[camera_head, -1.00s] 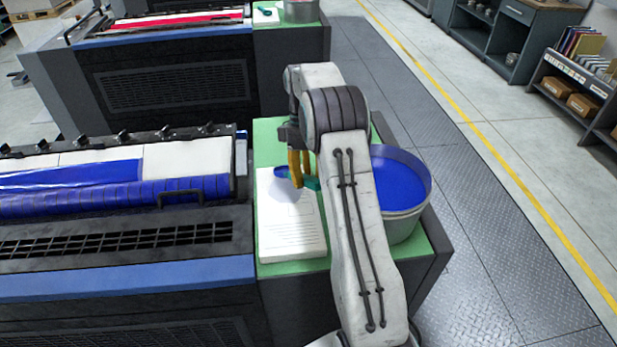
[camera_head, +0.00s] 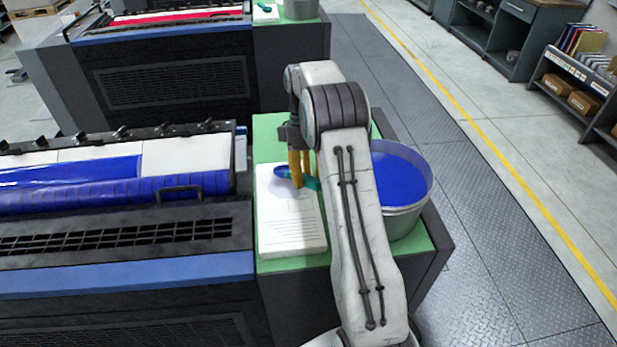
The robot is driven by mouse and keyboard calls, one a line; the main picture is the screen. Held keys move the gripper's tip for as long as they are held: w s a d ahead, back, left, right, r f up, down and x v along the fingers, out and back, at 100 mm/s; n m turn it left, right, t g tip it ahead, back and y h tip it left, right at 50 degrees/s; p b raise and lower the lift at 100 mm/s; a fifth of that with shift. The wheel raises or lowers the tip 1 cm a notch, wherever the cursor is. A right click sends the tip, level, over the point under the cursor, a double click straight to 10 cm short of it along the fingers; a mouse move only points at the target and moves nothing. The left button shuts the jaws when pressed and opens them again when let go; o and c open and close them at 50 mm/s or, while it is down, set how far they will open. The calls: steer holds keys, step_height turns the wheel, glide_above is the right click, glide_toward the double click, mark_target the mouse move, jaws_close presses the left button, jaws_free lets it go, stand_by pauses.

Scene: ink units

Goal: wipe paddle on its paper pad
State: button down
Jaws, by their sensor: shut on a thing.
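The paper pad (camera_head: 291,230) is a white stack of sheets with faint printed lines, lying on the green top left of my arm. The paddle (camera_head: 283,171) has a blue end over the pad's far part and a teal handle. My gripper (camera_head: 297,181) has yellow fingers shut on the paddle's handle, at the pad's far right. I cannot tell whether the blue end touches the paper. No blue streak shows on the visible paper. My arm hides part of the green top.
A metal bucket of blue ink (camera_head: 403,190) stands just right of my arm on the green top (camera_head: 290,264). The ink unit with blue-inked rollers (camera_head: 115,193) adjoins on the left. A clear floor walkway (camera_head: 505,250) lies to the right.

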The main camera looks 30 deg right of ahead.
mark_target(310, 179)
steer(key=shift+s+a+b, duration=0.35)
steer(key=shift+s+b, duration=0.25)
steer(key=shift+s, duration=0.2)
steer(key=shift+s+a+f+b, duration=0.1)
steer(key=shift+s+a+b, duration=0.15)
steer(key=shift+s+b, duration=0.4)
steer(key=shift+s+a+f+b, duration=0.1)
steer(key=shift+s+a+b, duration=0.15)
steer(key=shift+s+b, duration=0.35)
steer(key=shift+s+a+r+b, duration=0.1)
steer(key=shift+s+a+b, duration=0.2)
steer(key=shift+s, duration=0.25)
steer(key=shift+s+a+r+b, duration=0.15)
steer(key=shift+s+b, duration=0.1)
steer(key=shift+s, duration=0.25)
steer(key=shift+w+d+p, duration=0.2)
steer(key=shift+w+p, duration=0.3)
steer(key=shift+p, duration=0.3)
steer(key=shift+w+d+f+p, duration=0.1)
steer(key=shift+w+d+p, duration=0.15)
steer(key=shift+w+p, duration=0.35)
steer(key=shift+w+d+p, duration=0.25)
steer(key=shift+w+p, duration=0.25)
steer(key=shift+p, duration=0.1)
steer(key=shift+w, duration=0.1)
steer(key=shift+w, duration=0.1)
